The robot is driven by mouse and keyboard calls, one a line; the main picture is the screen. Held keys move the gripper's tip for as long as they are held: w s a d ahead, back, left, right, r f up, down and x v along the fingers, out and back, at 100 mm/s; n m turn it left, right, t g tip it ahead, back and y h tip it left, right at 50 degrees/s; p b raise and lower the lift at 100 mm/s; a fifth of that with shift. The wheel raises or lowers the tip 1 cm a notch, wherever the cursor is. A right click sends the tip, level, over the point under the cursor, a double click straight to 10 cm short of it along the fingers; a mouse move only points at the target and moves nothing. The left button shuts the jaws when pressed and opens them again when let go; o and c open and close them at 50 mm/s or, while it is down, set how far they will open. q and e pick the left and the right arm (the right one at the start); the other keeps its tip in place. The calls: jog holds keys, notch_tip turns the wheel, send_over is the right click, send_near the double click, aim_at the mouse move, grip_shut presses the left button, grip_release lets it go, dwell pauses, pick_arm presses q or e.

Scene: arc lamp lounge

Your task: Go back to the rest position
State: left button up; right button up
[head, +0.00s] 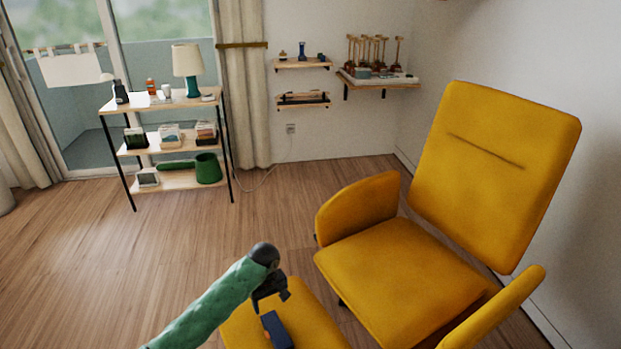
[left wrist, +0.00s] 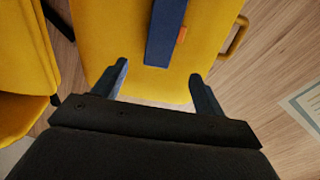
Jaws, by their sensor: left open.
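My left gripper (head: 271,290) comes in on the green-sleeved arm from the bottom left of the head view. It hangs over the yellow footstool (head: 313,318). In the left wrist view my left gripper (left wrist: 158,72) has its two fingers wide apart with nothing between them. A dark blue oblong object (head: 277,330) lies on the footstool; in the left wrist view this blue object (left wrist: 164,30) has a small orange tab and lies beyond the fingertips, apart from them. My right gripper is in neither view.
A yellow armchair (head: 400,279) stands right of the footstool. A shelf unit (head: 118,107) with a lamp (head: 187,66) stands by the window at the back left. Wall shelves (head: 390,86) hang at the back. The wooden floor (head: 100,280) on the left is clear.

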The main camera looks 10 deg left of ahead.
pick_arm(q)
jog(key=w+d+r+m+t, duration=0.2)
jog(key=w+r+m+t, duration=0.15)
jog(key=r+m, duration=0.7)
jog(key=s+d+r+m+t+h+p, duration=0.1)
jog(key=s+d+r+m+t+p, duration=0.2)
jog(key=s+r, duration=0.5)
jog(key=s+f+n+g+p, duration=0.2)
jog(key=s+f+p, duration=0.1)
jog(key=s, duration=1.4)
jog(key=s+f+n+g+p, duration=0.2)
jog(key=s+f+p, duration=0.1)
jog(key=s, duration=1.4)
jog(key=shift+s+d+f+h, duration=0.3)
jog(key=shift+d+f+h, duration=0.1)
jog(key=shift+f, duration=0.05)
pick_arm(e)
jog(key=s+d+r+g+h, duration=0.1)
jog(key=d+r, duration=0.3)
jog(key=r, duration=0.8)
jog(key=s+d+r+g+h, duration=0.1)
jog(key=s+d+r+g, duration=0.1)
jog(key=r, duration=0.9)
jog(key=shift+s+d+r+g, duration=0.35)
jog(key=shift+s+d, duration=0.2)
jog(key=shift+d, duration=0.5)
